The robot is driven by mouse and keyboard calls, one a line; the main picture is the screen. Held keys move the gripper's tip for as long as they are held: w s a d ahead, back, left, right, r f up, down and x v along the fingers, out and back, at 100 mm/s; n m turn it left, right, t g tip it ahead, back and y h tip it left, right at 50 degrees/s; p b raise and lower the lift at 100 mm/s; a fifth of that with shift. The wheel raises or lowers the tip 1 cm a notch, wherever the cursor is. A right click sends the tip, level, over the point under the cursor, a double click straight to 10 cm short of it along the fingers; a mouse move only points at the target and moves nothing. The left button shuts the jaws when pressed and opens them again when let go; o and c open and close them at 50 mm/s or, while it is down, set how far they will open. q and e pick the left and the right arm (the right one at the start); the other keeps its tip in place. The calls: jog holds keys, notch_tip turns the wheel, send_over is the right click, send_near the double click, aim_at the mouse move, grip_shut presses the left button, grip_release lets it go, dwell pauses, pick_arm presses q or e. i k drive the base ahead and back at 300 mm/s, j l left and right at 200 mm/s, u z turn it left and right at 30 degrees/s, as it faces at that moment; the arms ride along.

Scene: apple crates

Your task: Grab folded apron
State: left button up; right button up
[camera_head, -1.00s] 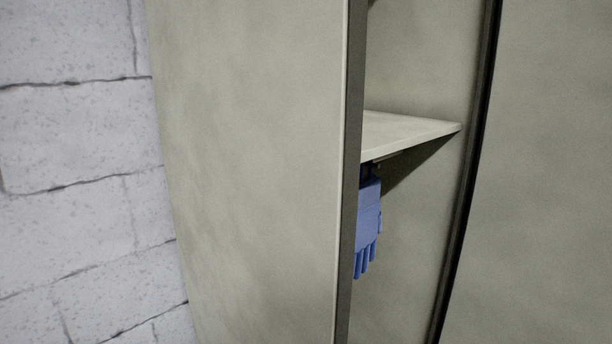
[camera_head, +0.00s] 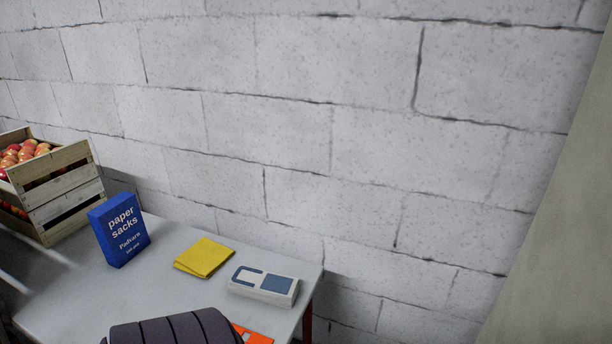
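A flat yellow folded piece (camera_head: 204,257), which looks like cloth, lies on the grey table (camera_head: 88,292), between a blue box and a white-and-blue pack. It is the only clearly folded thing in view; I cannot tell for sure that it is the apron. A dark ribbed thing (camera_head: 172,330) is cut off by the bottom edge, and I cannot tell what it is. Neither of my grippers shows.
A blue paper sacks box (camera_head: 119,230) stands upright on the table. A white-and-blue pack (camera_head: 264,285) lies near its right end. An orange item (camera_head: 254,337) is partly hidden. A wooden crate (camera_head: 66,191) of apples stands at left. A block wall (camera_head: 300,130) rises behind.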

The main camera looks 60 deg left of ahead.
aim_at(279, 289)
jog(key=u, duration=2.2)
